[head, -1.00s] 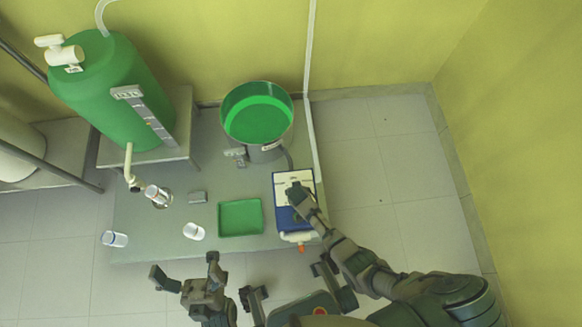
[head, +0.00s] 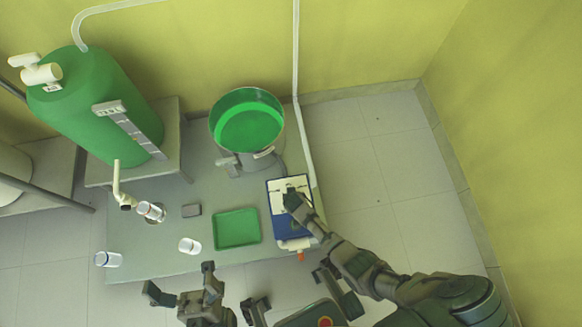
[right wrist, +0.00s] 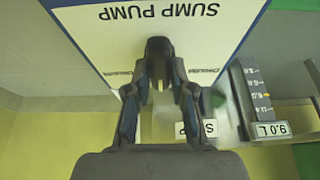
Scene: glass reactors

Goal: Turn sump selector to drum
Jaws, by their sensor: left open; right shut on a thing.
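The sump pump box (head: 296,228), white and blue, stands at the right end of the bench. The wrist view shows its face, lettered SUMP PUMP (right wrist: 160,12), upside down. My right gripper (head: 291,199) is at the white part of this face. In the wrist view its fingers (right wrist: 160,62) are shut on a small dark part in the middle of the panel, which looks like the sump selector knob; the fingers hide most of it, and I cannot read its setting. My left gripper (head: 180,284) is open and empty, low in front of the bench.
A green-filled sump (head: 247,128) stands behind the box. A green drum (head: 92,100) with a level scale stands at left. Floor at right is clear.

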